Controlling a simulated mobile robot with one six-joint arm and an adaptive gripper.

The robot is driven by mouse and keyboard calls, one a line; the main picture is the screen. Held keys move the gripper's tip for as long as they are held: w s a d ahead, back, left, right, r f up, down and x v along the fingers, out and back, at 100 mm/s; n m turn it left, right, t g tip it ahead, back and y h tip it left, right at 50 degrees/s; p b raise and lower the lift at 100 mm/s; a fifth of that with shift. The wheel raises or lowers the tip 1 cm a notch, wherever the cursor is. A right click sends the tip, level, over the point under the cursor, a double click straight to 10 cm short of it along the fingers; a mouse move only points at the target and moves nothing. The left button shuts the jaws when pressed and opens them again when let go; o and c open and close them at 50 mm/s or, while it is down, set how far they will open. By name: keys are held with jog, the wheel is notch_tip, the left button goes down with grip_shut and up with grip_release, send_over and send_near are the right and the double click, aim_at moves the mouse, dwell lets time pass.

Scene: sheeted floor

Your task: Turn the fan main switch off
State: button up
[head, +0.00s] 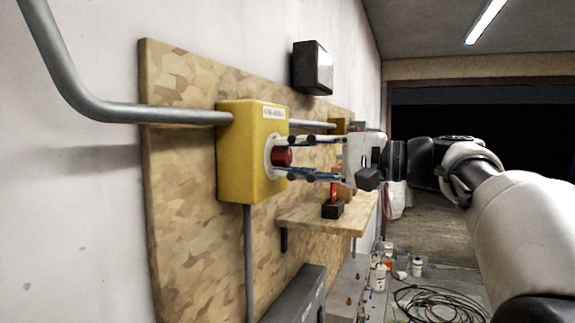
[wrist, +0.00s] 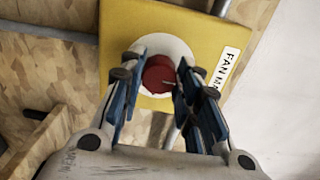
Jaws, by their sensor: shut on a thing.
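The fan main switch is a yellow box (head: 237,152) on a wood-chip board, with a red round knob (head: 282,156) on a pale round plate (head: 270,155). In the wrist view the box (wrist: 122,45) carries a label starting "FAN M" (wrist: 229,69), and the red knob (wrist: 161,76) shows between my fingers. My gripper (head: 291,158) reaches the box from the right, with its blue-padded fingertips on either side of the knob. In the wrist view my gripper (wrist: 158,78) is shut on the knob. The fingers hide part of the plate.
Grey conduit (head: 165,115) runs into the box from the left, and another pipe (head: 248,265) drops below it. A small shelf (head: 325,216) juts out to the right below the gripper. A dark lamp (head: 312,67) is above. Bottles and coiled cable (head: 440,303) lie on the floor.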

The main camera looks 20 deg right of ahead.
dwell(0.4)
jog(key=o, duration=1.1)
jog(key=shift+c, duration=0.2)
jog(key=v, duration=1.2)
